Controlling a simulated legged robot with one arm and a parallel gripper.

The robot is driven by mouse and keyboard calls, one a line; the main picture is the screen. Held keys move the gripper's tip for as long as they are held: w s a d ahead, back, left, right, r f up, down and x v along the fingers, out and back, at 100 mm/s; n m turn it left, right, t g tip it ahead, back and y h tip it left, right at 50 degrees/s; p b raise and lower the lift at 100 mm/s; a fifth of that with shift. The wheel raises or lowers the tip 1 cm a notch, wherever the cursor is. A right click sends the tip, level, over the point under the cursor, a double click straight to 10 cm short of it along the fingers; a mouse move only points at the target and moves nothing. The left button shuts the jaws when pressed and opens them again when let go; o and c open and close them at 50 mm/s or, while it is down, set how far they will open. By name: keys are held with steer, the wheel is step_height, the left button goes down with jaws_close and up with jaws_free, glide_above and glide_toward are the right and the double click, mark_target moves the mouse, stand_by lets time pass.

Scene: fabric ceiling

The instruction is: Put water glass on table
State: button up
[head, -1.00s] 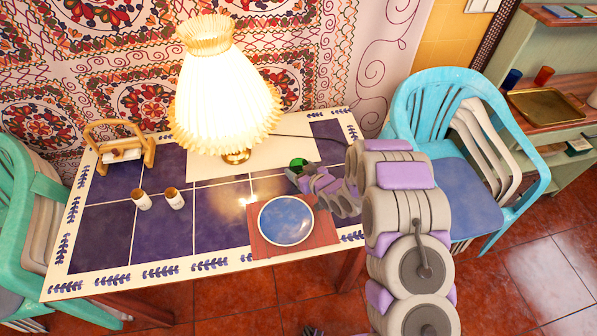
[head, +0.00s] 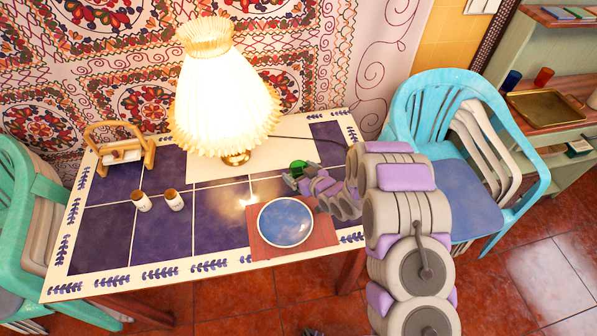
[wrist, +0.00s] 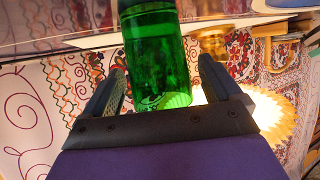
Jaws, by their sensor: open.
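The water glass is a green, see-through glass (head: 298,166) at the right part of the table (head: 215,222), just behind the plate. In the wrist view the green glass (wrist: 157,55) stands between the two spread fingers, with its far end cut off by the top edge. My gripper (head: 297,177) is at the glass, low over the tabletop. In the wrist view my gripper (wrist: 162,85) is open, with a gap visible on the glass's right side. The glass's base is hard to see in the head view.
A blue plate (head: 286,221) lies on a reddish mat (head: 322,236) in front of my gripper. A lit lamp (head: 221,100) stands to the left. Two small cups (head: 142,200) and a wooden holder (head: 150,153) are further left. A blue chair (head: 462,75) is at right.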

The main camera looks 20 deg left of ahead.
steer(key=p+v, duration=0.1)
steer(key=v, duration=1)
steer(key=shift+s+d+p, duration=0.2)
steer(key=shift+s+p, duration=0.05)
steer(key=shift+p, duration=0.15)
steer(key=shift+w, duration=0.1)
steer(key=w+d+r+m+h, duration=0.1)
steer(key=w+d+r+h, duration=0.2)
steer(key=d, duration=0.4)
steer(key=d+r+m+h, duration=0.1)
steer(key=d+r+h, duration=0.3)
steer(key=d, duration=0.3)
steer(key=s+d+r+m+g+h, duration=0.1)
steer(key=s+d+r+m+h, duration=0.15)
steer(key=d+r, duration=0.2)
steer(key=s+d+r+m+g+h, duration=0.1)
steer(key=s+d+r+h, duration=0.1)
steer(key=s+d+r, duration=0.3)
steer(key=s+d+r+m+g, duration=0.1)
steer(key=s+r+g, duration=0.1)
steer(key=s, duration=0.8)
steer(key=s+d+r+m+g, duration=0.1)
steer(key=s+r+m+g, duration=0.1)
steer(key=s, duration=0.9)
steer(key=s+d+r+m+g, duration=0.2)
steer(key=s+r, duration=0.3)
steer(key=s, duration=0.5)
steer(key=shift+s+r+g+y, duration=0.2)
steer(key=shift+s+g+y, duration=0.15)
steer(key=shift+g, duration=0.45)
